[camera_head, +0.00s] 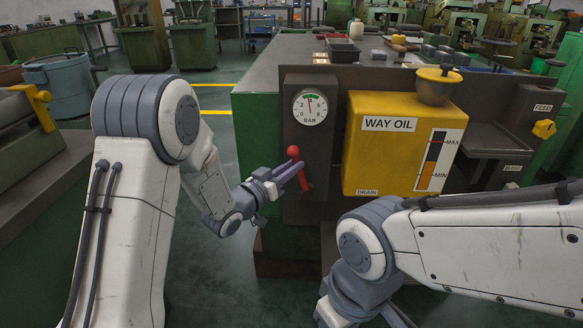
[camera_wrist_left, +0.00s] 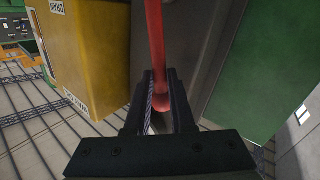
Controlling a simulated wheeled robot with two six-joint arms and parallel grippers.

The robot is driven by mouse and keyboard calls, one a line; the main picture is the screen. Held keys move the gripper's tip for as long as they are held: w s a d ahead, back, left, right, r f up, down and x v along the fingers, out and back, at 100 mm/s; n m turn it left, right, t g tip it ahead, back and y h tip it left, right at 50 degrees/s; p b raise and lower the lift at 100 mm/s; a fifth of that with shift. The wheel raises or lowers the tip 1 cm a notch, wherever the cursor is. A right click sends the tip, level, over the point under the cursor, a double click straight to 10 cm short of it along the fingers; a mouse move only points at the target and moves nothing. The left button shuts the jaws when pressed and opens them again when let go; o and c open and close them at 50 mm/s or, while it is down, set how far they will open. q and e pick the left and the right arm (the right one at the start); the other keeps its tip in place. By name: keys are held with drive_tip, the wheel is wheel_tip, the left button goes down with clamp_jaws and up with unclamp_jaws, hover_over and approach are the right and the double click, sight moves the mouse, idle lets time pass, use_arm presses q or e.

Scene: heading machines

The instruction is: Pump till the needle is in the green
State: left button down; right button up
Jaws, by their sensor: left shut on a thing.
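The red pump lever (camera_head: 305,182) with its round knob (camera_head: 293,151) stands on the dark front panel, leaning a little left at the top. My left gripper (camera_head: 288,173) is shut on the lever below the knob. In the left wrist view the red lever (camera_wrist_left: 156,45) runs between the two fingers of my left gripper (camera_wrist_left: 160,100). The round pressure gauge (camera_head: 310,107), marked BAR, sits above the lever. It has a green arc at its top. Its needle points roughly upward near the green, too small to read exactly. My right gripper is hidden below the picture.
A yellow WAY OIL tank (camera_head: 400,140) stands right of the panel, with a level strip and a bowl-like cap (camera_head: 437,85). The green machine side (camera_head: 258,140) is left of the panel. My right forearm crosses low in front of the tank.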

idle(0.5)
use_arm(q)
drive_tip(key=d+m+p, duration=0.1)
drive_tip(key=d+r+m+g+y+p, duration=0.1)
drive_tip(key=d, duration=0.1)
drive_tip(key=shift+p, duration=0.3)
drive_tip(key=shift+f+m, duration=0.1)
drive_tip(key=shift+m, duration=0.2)
drive_tip(key=c, duration=0.8)
unclamp_jaws()
drive_tip(key=shift+o, duration=0.2)
